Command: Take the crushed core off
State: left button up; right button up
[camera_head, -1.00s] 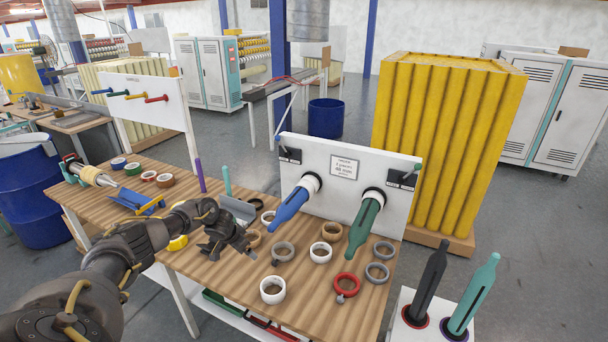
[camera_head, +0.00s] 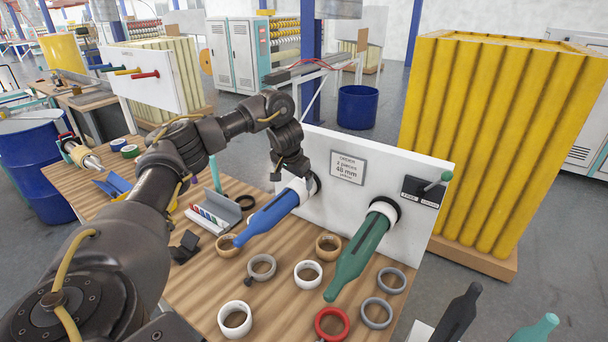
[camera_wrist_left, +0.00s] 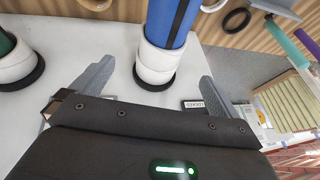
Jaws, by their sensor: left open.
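The blue tapered spindle (camera_head: 270,215) sticks out from the white panel (camera_head: 336,190). White cores (camera_wrist_left: 155,74) sit at its base against a black collar; two white bands show there in the left wrist view. I cannot tell which core is crushed. My left gripper (camera_head: 291,178) is open at the base of the blue spindle. In the left wrist view its fingers (camera_wrist_left: 157,72) stand on either side of the white cores, with gaps, not closed on them. The green spindle (camera_head: 360,257) to the right also has a white core (camera_head: 383,212) at its base. My right gripper is not in view.
Loose rings lie on the wooden table (camera_head: 270,290): white ones (camera_head: 235,318), grey ones (camera_head: 376,312), tan ones (camera_head: 328,246) and a red one (camera_head: 332,323). A small tray (camera_head: 213,212) stands left of the spindle. A lever (camera_head: 437,182) sits on the panel's right.

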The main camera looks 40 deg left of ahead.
aim_at(293, 187)
pick_arm(q)
jog(key=shift+s+a+r, duration=0.1)
jog(key=shift+s, duration=0.55)
jog(key=b+x, duration=0.1)
jog(key=x, duration=0.1)
jog(key=shift+f+b, duration=0.35)
jog(key=shift+b, duration=0.05)
jog(key=x, duration=0.3)
jog(key=shift+w+f+b, duration=0.25)
jog(key=shift+w+b, duration=0.1)
jog(key=shift+w, duration=0.1)
jog(key=p+x, duration=0.1)
jog(key=x, duration=0.1)
jog(key=shift+w+a+f, duration=0.1)
jog(key=shift+a+f, duration=0.1)
jog(key=shift+f, duration=0.1)
jog(key=shift+x, duration=0.9)
jog(key=shift+r, duration=0.1)
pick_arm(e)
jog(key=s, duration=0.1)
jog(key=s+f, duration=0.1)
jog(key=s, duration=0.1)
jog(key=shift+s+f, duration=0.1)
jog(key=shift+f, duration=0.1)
pick_arm(q)
jog(key=c, duration=0.9)
jog(key=shift+c, duration=0.2)
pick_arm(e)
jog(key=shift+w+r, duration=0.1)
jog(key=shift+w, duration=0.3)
